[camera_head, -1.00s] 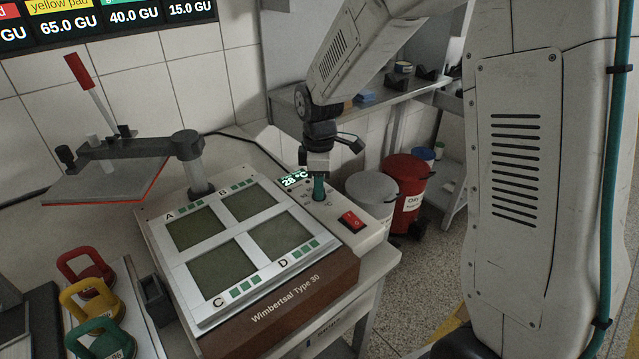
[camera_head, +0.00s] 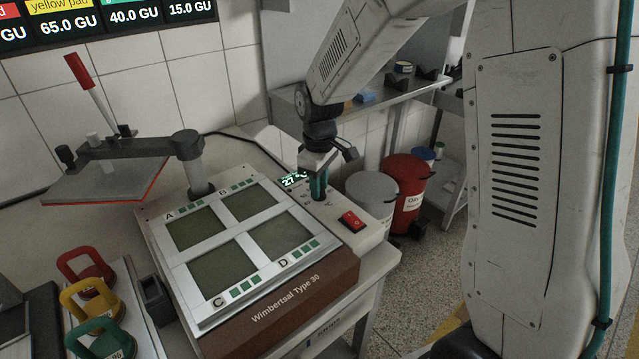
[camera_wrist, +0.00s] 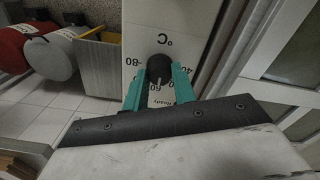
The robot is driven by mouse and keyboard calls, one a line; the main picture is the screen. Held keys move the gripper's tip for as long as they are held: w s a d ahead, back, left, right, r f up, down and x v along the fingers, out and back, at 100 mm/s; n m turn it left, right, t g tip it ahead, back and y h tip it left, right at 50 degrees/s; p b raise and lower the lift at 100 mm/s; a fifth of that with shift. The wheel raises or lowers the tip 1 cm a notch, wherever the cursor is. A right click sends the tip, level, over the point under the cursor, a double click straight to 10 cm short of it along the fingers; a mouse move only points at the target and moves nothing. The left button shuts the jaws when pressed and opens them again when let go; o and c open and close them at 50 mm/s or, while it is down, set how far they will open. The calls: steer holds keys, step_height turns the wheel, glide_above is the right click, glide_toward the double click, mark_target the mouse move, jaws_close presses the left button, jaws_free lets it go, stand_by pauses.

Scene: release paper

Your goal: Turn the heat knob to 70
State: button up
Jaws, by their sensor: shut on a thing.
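The heat knob (camera_wrist: 159,68) is a small black knob on the white panel of the press machine, under a "°C" mark. My gripper (camera_wrist: 158,78) has its two teal fingers on either side of the knob, shut on it. The dial shows 80 at left, 60 at bottom and 40 at right; I cannot clearly read the pointer. In the head view my gripper (camera_head: 318,188) points down at the panel and hides the knob. The green display (camera_head: 294,179) beside it appears to read 27 °C.
A red rocker switch (camera_head: 352,221) sits close to the right of my gripper. The plate with four pads (camera_head: 262,266) lies to the left, with a lever press (camera_head: 110,180) behind. Grey and red bins (camera_head: 405,195) stand beyond the bench.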

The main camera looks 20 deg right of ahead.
steer(key=m, duration=0.8)
steer(key=shift+m, duration=0.6)
steer(key=o, duration=1)
steer(key=shift+r, duration=0.1)
step_height(320, 180, up, 8)
steer(key=shift+f, duration=0.15)
